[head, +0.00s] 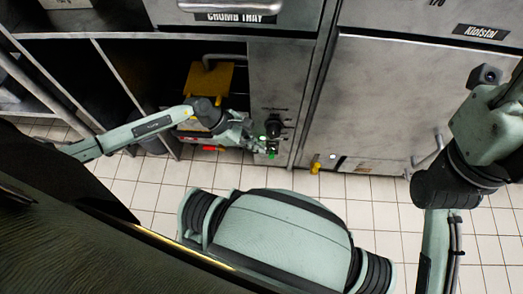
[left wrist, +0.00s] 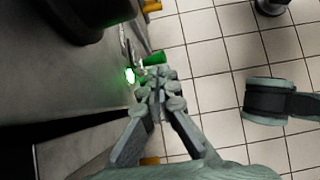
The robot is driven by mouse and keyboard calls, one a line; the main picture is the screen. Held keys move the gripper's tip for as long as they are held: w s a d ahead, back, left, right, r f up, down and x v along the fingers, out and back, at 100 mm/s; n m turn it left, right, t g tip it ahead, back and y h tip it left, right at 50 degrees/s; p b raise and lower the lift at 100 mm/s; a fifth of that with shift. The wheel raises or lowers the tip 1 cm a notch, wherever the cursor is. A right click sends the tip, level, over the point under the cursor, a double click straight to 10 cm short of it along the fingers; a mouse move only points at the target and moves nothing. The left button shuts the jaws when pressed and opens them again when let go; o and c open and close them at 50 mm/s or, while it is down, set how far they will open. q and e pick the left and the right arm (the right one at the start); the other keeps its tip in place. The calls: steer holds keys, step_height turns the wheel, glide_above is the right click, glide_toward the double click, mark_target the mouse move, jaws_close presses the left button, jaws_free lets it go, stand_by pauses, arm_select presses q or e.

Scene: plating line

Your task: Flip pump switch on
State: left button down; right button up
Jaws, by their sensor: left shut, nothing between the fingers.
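The control panel (head: 283,92) is a narrow metal strip between the open bay and the right-hand door. It carries a black knob (head: 274,128), a lit green lamp (head: 262,137) and a small green part (head: 272,152) low down, which looks like the switch. My left gripper (head: 256,146) is shut and empty, its tips beside these low controls. In the left wrist view the gripper (left wrist: 158,76) points at the green part (left wrist: 153,58), very close to it; I cannot tell if they touch. The glowing green lamp (left wrist: 130,75) is left of the tips. The switch's position is unclear.
The open bay holds a yellow box (head: 208,82) with a pipe, and a red handle (head: 213,149) shows below my left arm. A yellow valve (head: 315,168) sits low, right of the panel. My right arm stands at the right. Tiled floor (head: 150,190) is clear in front.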

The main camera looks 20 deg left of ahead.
arm_select(q)
steer(key=v, duration=0.8)
steer(key=shift+s+a, duration=0.2)
steer(key=shift+a, duration=0.25)
